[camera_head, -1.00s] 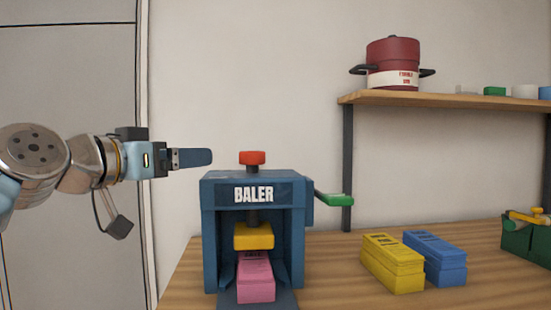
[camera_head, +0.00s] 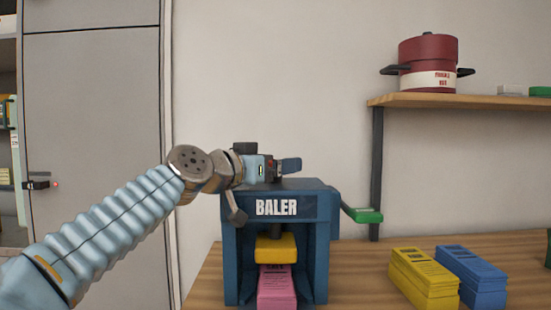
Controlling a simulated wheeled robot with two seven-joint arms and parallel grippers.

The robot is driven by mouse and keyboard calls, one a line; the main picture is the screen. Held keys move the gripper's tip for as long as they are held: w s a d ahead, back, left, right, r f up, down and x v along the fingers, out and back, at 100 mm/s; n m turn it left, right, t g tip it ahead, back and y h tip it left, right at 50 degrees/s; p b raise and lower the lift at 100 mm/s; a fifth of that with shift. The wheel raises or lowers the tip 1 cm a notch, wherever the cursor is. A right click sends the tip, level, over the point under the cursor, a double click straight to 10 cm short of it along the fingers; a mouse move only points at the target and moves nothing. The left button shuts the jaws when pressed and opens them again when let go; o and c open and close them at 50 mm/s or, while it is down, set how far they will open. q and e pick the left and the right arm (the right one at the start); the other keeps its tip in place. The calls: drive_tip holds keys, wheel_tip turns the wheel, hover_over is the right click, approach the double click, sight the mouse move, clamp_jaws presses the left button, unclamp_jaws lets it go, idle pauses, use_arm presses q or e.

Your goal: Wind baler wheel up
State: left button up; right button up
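The blue baler (camera_head: 232,240) stands on the wooden table with its front open. Inside, a yellow press block (camera_head: 276,248) hangs just above or against a pink bundle (camera_head: 277,287). A green handle (camera_head: 365,215) sticks out from the baler's right side. My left gripper (camera_head: 287,165) is directly over the baler's top, coming from the left. Its fingers are seen side-on, so I cannot tell whether they are open or shut. The red wheel on top of the baler is hidden behind the gripper. My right gripper is not in view.
Yellow bundles (camera_head: 424,278) and blue bundles (camera_head: 472,277) lie on the table (camera_head: 380,255) right of the baler. A wooden shelf (camera_head: 470,100) above holds a red pot (camera_head: 429,62). A grey cabinet door (camera_head: 95,110) is at left.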

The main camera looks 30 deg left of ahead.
use_arm(q)
drive_tip(key=shift+w+d, duration=0.1)
drive_tip(key=shift+w, duration=0.15)
drive_tip(key=c, duration=1)
drive_tip(key=shift+o, duration=0.2)
